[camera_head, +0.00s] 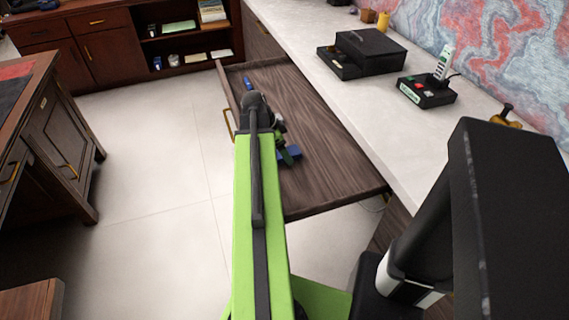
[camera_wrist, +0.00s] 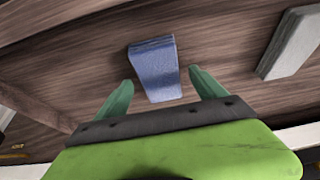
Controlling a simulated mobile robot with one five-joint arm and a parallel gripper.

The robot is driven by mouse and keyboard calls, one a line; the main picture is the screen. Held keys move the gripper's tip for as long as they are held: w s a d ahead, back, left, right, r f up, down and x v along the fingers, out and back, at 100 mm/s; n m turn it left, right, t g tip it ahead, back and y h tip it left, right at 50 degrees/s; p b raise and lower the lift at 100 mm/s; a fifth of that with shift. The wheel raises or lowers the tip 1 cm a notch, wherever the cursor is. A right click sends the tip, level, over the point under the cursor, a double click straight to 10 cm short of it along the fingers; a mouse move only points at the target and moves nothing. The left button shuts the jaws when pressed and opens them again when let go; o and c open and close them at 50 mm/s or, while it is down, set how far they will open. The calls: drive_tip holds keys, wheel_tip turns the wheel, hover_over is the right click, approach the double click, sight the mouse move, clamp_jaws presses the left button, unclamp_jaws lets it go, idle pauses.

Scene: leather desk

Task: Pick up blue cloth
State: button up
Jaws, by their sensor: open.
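In the wrist view the blue cloth (camera_wrist: 155,68) is a small folded block on the wood, just beyond and between my fingertips. My gripper (camera_wrist: 160,92) is open, with one green finger on each side of the cloth's near end. I cannot tell whether the fingers touch it. In the head view my gripper (camera_head: 285,150) is over the drawer, mostly behind my green arm.
A grey-white block (camera_wrist: 291,42) lies right of the cloth in the wrist view. A blue object (camera_head: 248,83) is at the drawer's far end. Floor left is clear.

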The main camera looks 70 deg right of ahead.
drive_tip(key=shift+s+f, duration=0.1)
drive_tip(key=shift+f, duration=0.05)
drive_tip(key=shift+c, duration=0.3)
drive_tip(key=c, duration=1.4)
